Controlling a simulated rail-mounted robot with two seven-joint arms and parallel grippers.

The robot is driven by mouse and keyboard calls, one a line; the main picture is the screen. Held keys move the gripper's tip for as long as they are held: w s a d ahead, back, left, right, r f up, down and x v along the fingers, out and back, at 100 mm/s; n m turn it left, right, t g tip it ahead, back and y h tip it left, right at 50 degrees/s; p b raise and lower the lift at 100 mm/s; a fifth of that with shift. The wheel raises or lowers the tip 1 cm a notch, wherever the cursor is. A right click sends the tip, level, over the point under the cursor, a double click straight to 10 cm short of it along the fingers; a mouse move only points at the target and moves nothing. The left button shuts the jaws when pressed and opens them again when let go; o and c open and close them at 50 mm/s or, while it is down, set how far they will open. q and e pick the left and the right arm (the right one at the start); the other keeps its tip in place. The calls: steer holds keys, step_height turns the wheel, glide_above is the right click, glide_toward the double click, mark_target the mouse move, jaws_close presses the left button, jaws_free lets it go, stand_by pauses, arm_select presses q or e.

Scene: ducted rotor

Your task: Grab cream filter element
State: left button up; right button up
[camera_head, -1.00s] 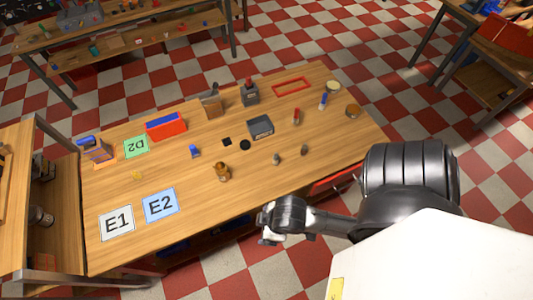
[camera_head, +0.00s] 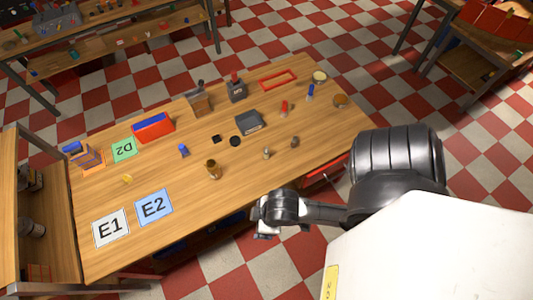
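A small round cream-topped object (camera_head: 319,76) stands near the far right corner of the wooden table (camera_head: 240,190). It may be the cream filter element, but it is too small to be sure. My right gripper (camera_head: 264,231) is at the table's near edge, well apart from that object. Its fingers are small and partly hidden by the wrist, so I cannot tell whether they are open. My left gripper is not in view.
On the table are E1 (camera_head: 110,228), E2 (camera_head: 153,206) and D2 (camera_head: 124,149) cards, a red-blue bin (camera_head: 153,129), a grey box (camera_head: 249,122), a red frame (camera_head: 278,79) and several small parts. The near middle is mostly clear.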

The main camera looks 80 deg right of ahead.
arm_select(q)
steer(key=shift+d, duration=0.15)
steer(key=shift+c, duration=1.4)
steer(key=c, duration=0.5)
